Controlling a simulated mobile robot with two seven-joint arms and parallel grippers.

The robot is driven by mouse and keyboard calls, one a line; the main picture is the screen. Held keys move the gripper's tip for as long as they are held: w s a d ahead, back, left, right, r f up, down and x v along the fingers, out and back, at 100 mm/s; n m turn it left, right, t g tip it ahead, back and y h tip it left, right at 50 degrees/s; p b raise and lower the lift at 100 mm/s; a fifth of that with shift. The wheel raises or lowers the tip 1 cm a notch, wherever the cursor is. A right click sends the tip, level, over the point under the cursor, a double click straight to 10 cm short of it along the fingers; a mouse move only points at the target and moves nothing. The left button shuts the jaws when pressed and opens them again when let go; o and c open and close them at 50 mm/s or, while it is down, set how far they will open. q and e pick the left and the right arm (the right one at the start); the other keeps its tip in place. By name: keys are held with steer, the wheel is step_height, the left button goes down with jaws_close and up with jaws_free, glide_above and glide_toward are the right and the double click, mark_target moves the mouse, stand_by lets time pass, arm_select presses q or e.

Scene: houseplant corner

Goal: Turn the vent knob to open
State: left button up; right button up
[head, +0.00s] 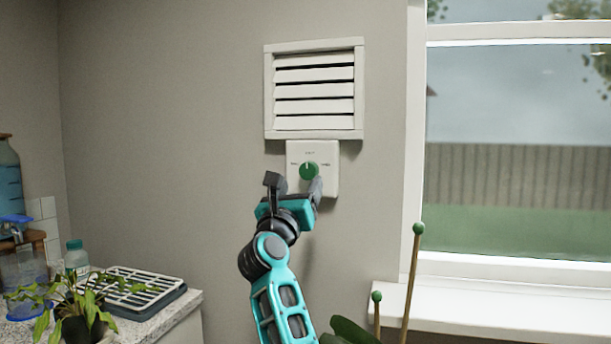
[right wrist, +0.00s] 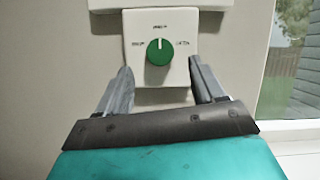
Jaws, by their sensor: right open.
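The vent knob (head: 309,171) is a round green dial on a white wall plate (head: 331,185) under the louvred vent (head: 314,91). In the right wrist view the knob (right wrist: 159,52) has a white pointer line that points straight up, toward the top one of three small marks. The marks' lettering is too small to read. My right gripper (head: 295,184) is open in front of the plate. In the right wrist view its fingers (right wrist: 160,80) stand apart, left and right, just below the knob and not closed on it. My left gripper is not in view.
A window (head: 520,150) with a white sill (head: 500,312) is at right. Two green-tipped stakes (head: 411,270) rise at the lower right. A counter at lower left holds a leafy plant (head: 75,305), a bottle (head: 76,258) and a slatted rack (head: 130,288). The wall around the plate is clear.

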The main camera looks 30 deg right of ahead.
mark_target(307, 172)
steer(key=x, duration=0.4)
steer(key=shift+w+d+r, duration=0.1)
steer(key=shift+w+d, duration=0.05)
steer(key=shift+w+d+r, duration=0.2)
steer(key=shift+w+d, duration=0.15)
steer(key=shift+d, duration=0.05)
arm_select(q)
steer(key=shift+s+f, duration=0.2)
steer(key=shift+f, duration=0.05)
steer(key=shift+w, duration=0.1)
